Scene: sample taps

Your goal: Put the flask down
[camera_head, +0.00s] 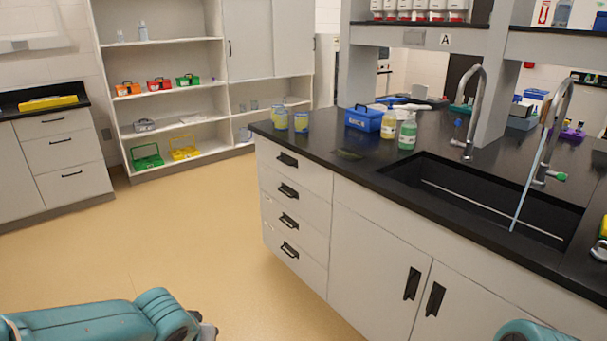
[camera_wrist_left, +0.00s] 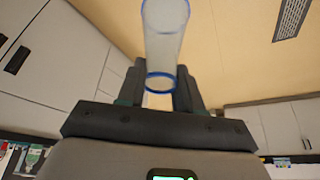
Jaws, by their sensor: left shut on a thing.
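The flask (camera_wrist_left: 166,35) is a clear, tube-like vessel with blue rims, seen in the left wrist view. My left gripper (camera_wrist_left: 160,88) is shut on it, with one dark finger on each side of its lower end in that picture. In the head view my left arm comes in at the bottom left, over the floor, and its gripper and the flask are cut off by the lower edge. A bit of my right arm shows at the bottom right; its gripper is out of the picture.
The black countertop (camera_head: 345,172) has a sink (camera_head: 480,215) with tall taps. Yellow-blue containers (camera_head: 281,118), a blue box (camera_head: 364,118), a yellow bottle (camera_head: 389,124) and a green bottle (camera_head: 408,132) stand on it. A shelf unit (camera_head: 170,103) stands behind.

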